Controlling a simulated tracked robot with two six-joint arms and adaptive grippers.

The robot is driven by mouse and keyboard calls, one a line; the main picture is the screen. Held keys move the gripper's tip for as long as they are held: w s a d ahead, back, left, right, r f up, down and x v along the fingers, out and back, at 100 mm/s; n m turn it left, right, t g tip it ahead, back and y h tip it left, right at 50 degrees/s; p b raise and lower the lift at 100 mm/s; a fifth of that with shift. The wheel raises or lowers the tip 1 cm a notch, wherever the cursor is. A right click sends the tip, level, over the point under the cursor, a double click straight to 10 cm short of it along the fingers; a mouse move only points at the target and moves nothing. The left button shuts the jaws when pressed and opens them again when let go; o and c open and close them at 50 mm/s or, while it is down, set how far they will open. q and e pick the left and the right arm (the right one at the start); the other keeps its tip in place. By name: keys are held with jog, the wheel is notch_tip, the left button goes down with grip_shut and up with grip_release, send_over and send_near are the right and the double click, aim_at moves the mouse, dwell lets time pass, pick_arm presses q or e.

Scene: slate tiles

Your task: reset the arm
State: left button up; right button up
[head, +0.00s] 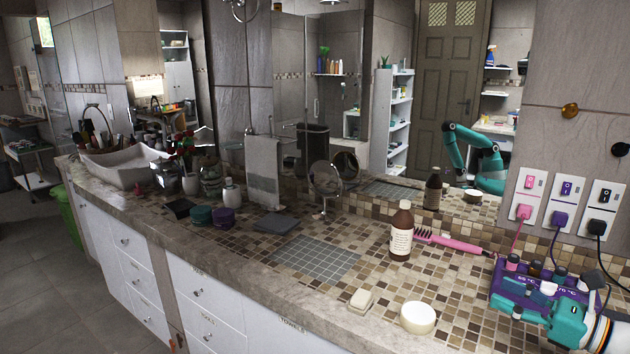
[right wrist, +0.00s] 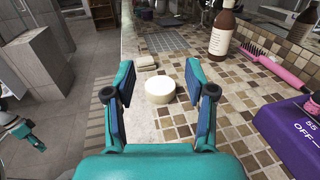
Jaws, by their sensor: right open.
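My right gripper (head: 512,296) is at the lower right of the head view, by the counter's right end, partly in front of a purple heater box. In the right wrist view the right gripper (right wrist: 157,78) is open, its two teal fingers with dark pads wide apart and nothing between them. A round cream dish (right wrist: 160,91) shows beyond the fingertips, apart from them. A teal part of my other arm (right wrist: 18,130) shows at the left edge of the right wrist view; its jaws cannot be made out. The left arm does not show directly in the head view.
On the tiled counter are the cream dish (head: 418,317), a soap block (head: 361,300), a brown bottle (head: 401,232), a pink brush (head: 450,241) and the purple box (head: 510,268) with cords to wall sockets. The grey mat (head: 318,260) is bare. A mirror stands behind.

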jog(key=a+f+n+g+y+p, duration=0.1)
jog(key=a+f+g, duration=0.2)
jog(key=a+f, duration=0.35)
jog(key=a+f+n+g+y, duration=0.1)
jog(key=a+f+g+y, duration=0.15)
jog(key=a, duration=0.75)
jog(key=s+a+f+n+g+h+p, duration=0.1)
jog(key=s+a+f+g, duration=0.25)
jog(key=a+f, duration=0.2)
jog(key=s+a+f+n+g+h, duration=0.1)
jog(key=s+a+f+g, duration=0.1)
jog(key=s+a+f, duration=0.35)
jog(key=s+f+n+g+h+p, duration=0.1)
jog(key=s+f+n+g+h, duration=0.65)
jog(key=s+f+n, duration=1.15)
jog(key=w+n+t, duration=0.1)
jog(key=w+d+f+n+t+h, duration=0.1)
jog(key=t, duration=0.1)
jog(key=w+f+t, duration=0.1)
jog(key=t, duration=0.1)
jog(key=shift+w+d+n+t+h, duration=0.15)
jog(key=shift+w+n+t+h, duration=0.1)
jog(key=shift+n+h, duration=0.15)
